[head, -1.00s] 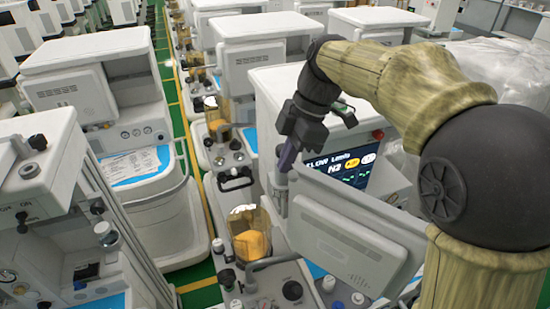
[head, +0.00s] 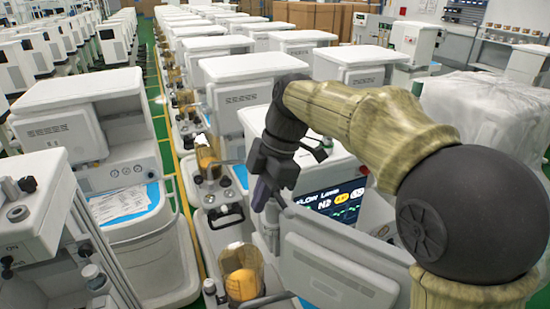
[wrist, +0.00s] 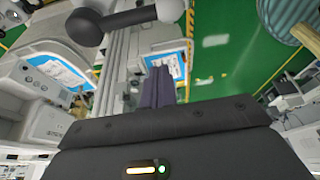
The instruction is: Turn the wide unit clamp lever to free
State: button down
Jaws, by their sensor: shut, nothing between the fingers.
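My gripper (head: 262,195) hangs beside the grey screen housing of the nearest cart, its purple fingers pointing down. In the wrist view the purple fingers (wrist: 158,88) are together with nothing between them. A dark bar with rounded ends (wrist: 125,20) crosses the top of the wrist view, beyond the fingertips and apart from them, in front of pale vertical rails. It looks like a lever, but I cannot tell for certain that it is the wide unit's clamp lever. No marking for free or locked can be read.
The nearest cart's grey panel (head: 340,272) stands just right of my gripper. A lit display (head: 335,205) is behind it. An amber canister (head: 241,272) and a black handle (head: 225,215) are to the left. The green floor aisle (head: 183,170) runs between cart rows.

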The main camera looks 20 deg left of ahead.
jog(key=b+v, duration=0.1)
jog(key=v, duration=0.8)
jog(key=shift+r, duration=0.2)
jog(key=shift+d, duration=0.2)
